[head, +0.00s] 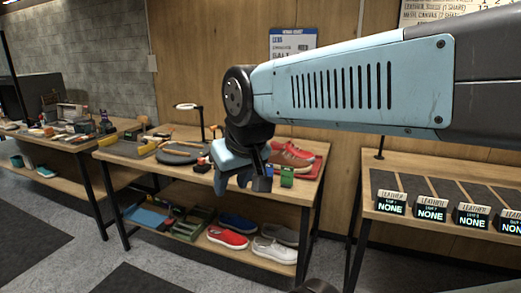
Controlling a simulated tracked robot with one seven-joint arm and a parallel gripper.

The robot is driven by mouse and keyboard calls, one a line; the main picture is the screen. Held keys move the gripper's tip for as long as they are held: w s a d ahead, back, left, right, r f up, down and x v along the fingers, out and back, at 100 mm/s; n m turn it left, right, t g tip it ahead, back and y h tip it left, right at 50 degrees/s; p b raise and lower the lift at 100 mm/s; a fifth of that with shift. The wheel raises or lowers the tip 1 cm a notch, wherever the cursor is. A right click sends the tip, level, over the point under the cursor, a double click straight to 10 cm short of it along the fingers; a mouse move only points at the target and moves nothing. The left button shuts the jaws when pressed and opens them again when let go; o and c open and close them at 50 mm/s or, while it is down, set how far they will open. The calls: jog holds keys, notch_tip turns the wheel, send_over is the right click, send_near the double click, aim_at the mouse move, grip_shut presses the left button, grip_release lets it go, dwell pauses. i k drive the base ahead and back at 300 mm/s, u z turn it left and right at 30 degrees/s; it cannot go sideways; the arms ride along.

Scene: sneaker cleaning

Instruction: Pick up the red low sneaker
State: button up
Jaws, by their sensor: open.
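A red sneaker with a white sole (228,237) lies on the lower shelf of the middle table. More red footwear (296,152) sits on the tabletop at its right end, partly hidden behind my arm. I cannot tell for sure which of these is the red low sneaker. My gripper (245,183) hangs down from the arm at the table's front edge, above and apart from the red sneaker on the shelf. It is open, and nothing shows between its fingers.
On the lower shelf (190,222) are a blue shoe (238,222), white shoes (272,250) and green trays (190,225). A lamp (190,108) and small colored boxes (286,175) stand on the tabletop. A right table (450,180) has signs reading NONE. Grey floor lies in front.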

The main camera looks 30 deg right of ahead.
aim_at(296, 151)
jog(key=z, duration=0.4)
jog(key=i, duration=1.25)
jog(key=z, duration=0.8)
jog(key=i, duration=0.3)
jog(key=z, duration=0.2)
jog(key=k, duration=0.85)
jog(key=z, duration=0.2)
jog(key=i, duration=0.9)
jog(key=u, duration=0.15)
